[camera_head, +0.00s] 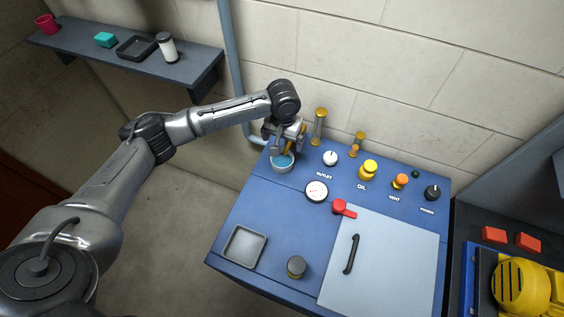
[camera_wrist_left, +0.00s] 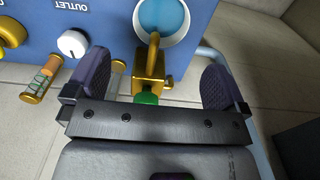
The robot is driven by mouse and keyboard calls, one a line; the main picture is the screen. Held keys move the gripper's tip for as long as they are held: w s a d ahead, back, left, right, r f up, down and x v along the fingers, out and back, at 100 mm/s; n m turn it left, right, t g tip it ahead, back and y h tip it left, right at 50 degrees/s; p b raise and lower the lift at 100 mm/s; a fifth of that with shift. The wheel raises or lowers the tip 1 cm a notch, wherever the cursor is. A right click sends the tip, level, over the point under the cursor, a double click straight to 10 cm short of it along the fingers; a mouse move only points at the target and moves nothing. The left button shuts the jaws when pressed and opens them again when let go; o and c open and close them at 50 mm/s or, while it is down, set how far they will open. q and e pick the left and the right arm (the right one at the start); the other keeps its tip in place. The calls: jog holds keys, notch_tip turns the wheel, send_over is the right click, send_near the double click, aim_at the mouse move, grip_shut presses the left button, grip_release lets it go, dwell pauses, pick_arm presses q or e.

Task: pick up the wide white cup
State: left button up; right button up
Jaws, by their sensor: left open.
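A wide white cup (camera_head: 283,169) with a blue inside stands at the back left of the blue panel. In the left wrist view the cup (camera_wrist_left: 172,18) is at the top, partly cut off by the frame edge. A brass spout (camera_wrist_left: 153,62) with a green part below it reaches over the cup's rim. My left gripper (camera_head: 286,138) is just behind and above the cup, partly hiding it in the head view. In the wrist view its two dark fingers (camera_wrist_left: 158,82) are spread wide, with the spout between them and nothing gripped.
Brass-capped glass tubes (camera_head: 319,127), a white outlet knob (camera_head: 330,158) and a gauge (camera_head: 317,191) are close to the right of the cup. A grey tray (camera_head: 244,246) and a small round knob (camera_head: 296,267) are nearer the front. A wall and pipe (camera_head: 232,70) are behind.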

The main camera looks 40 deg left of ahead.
aim_at(282, 165)
pick_arm(q)
jog(key=shift+s+a+f, duration=0.1)
jog(key=shift+f, duration=5.2)
jog(key=c, duration=0.8)
jog(key=shift+r+b, duration=0.15)
jog(key=shift+b, duration=0.15)
